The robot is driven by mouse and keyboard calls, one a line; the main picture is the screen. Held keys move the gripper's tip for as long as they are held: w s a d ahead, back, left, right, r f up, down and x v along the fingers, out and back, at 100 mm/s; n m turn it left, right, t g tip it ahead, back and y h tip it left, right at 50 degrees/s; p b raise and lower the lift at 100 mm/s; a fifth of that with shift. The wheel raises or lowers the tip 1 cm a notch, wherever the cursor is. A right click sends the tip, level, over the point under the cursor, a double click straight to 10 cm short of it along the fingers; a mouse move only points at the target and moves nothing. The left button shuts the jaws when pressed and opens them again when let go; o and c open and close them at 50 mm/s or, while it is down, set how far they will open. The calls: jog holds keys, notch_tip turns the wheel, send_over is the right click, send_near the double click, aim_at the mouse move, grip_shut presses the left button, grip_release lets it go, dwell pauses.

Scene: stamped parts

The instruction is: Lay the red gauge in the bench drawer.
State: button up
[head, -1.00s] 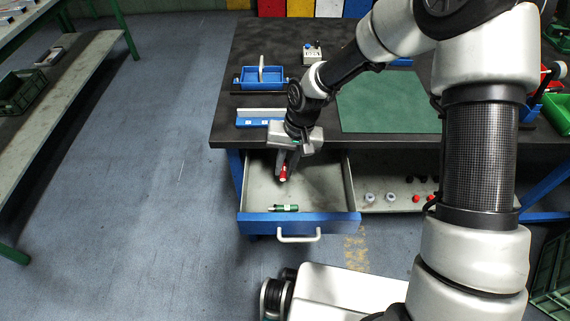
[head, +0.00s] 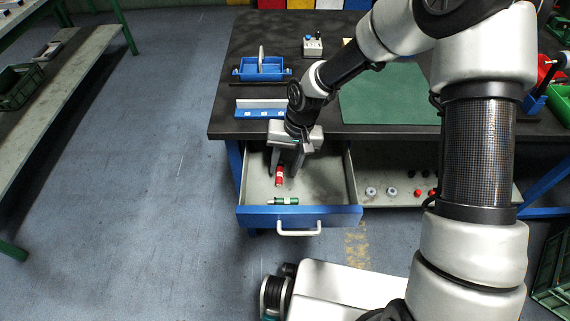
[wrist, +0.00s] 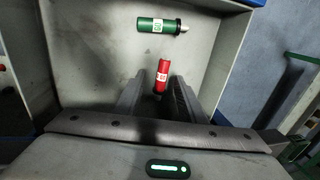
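The red gauge (head: 280,175) has a white label and lies in the open bench drawer (head: 330,180), its lower part dark between my fingers in the wrist view (wrist: 162,76). My gripper (head: 287,165) is down inside the drawer, over the gauge. Its two fingers (wrist: 158,98) stand apart on either side of the gauge, with a gap visible at the left finger. The near end of the gauge is hard to make out in shadow. The drawer is pulled out, with a blue front and a pale handle.
A green gauge (head: 284,201) lies crosswise near the drawer front, and also shows in the wrist view (wrist: 158,25). The drawer's right half is bare. A blue tray (head: 262,72), a blue angled block (head: 262,108) and a green mat (head: 390,100) are on the bench.

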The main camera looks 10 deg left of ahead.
jog(key=shift+r, duration=0.1)
jog(key=d+r+p, duration=0.3)
jog(key=r+p, duration=0.2)
jog(key=r, duration=1.2)
jog(key=shift+w+d, duration=0.15)
jog(key=shift+w, duration=0.25)
